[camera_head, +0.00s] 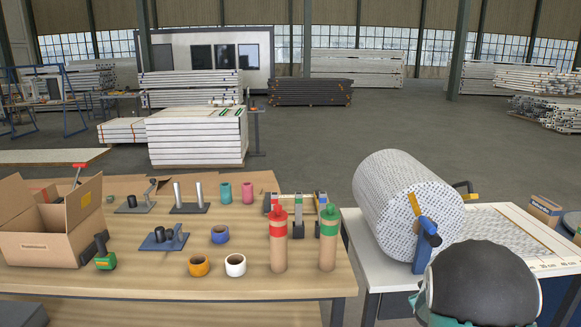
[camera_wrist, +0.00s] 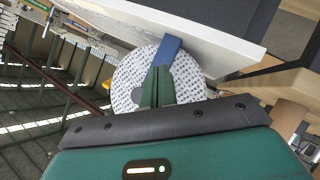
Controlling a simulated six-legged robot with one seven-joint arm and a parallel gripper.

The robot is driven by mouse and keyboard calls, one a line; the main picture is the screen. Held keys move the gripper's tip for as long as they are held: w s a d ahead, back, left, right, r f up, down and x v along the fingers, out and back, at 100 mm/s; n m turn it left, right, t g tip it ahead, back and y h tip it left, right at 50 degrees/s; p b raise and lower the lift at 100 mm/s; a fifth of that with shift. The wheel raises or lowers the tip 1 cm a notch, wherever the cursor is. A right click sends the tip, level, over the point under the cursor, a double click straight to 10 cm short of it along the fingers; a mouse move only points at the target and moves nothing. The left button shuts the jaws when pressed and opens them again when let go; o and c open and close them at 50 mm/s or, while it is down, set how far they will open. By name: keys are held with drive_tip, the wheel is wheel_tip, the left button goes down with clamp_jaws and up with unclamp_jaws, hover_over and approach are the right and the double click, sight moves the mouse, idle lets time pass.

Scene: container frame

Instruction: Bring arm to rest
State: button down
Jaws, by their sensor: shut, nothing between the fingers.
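My gripper (camera_wrist: 158,72) shows in the wrist view, with its green fingers together and nothing between them. Beyond the fingertips is the round end of a patterned white roll (camera_wrist: 128,85), with a blue support (camera_wrist: 170,48) across it. I cannot tell how far the fingers are from the roll. In the head view the roll (camera_head: 400,195) lies on the right-hand white table (camera_head: 375,262). The blue support (camera_head: 422,255) stands at its near end. A black dome with teal edges at the lower right looks like part of my arm. The gripper fingers do not show in the head view.
A wooden table (camera_head: 120,285) on the left carries an open cardboard box (camera_head: 40,248), tape rolls (camera_head: 236,264), two bottles (camera_head: 278,245) and several tools. A small box (camera_head: 544,209) lies at the far right. Open floor (camera_head: 310,150) lies behind the tables, with stacked panels (camera_head: 197,140) beyond.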

drive_tip(key=s+a+r+m+g+y, duration=0.15)
drive_tip(key=s+a+r+y, duration=0.35)
drive_tip(key=s+a+r, duration=1.05)
drive_tip(key=s+a+g, duration=0.1)
drive_tip(key=s+a, duration=0.2)
drive_tip(key=s, duration=0.3)
drive_tip(key=s+a+r+g, duration=0.1)
drive_tip(key=s+a, duration=0.2)
drive_tip(key=s, duration=0.4)
drive_tip(key=s+a+r+g+y, duration=0.1)
drive_tip(key=s+a+g, duration=0.1)
drive_tip(key=s, duration=0.4)
drive_tip(key=shift+s+a+m, duration=0.25)
drive_tip(key=shift+a+m, duration=0.2)
drive_tip(key=shift+a, duration=0.45)
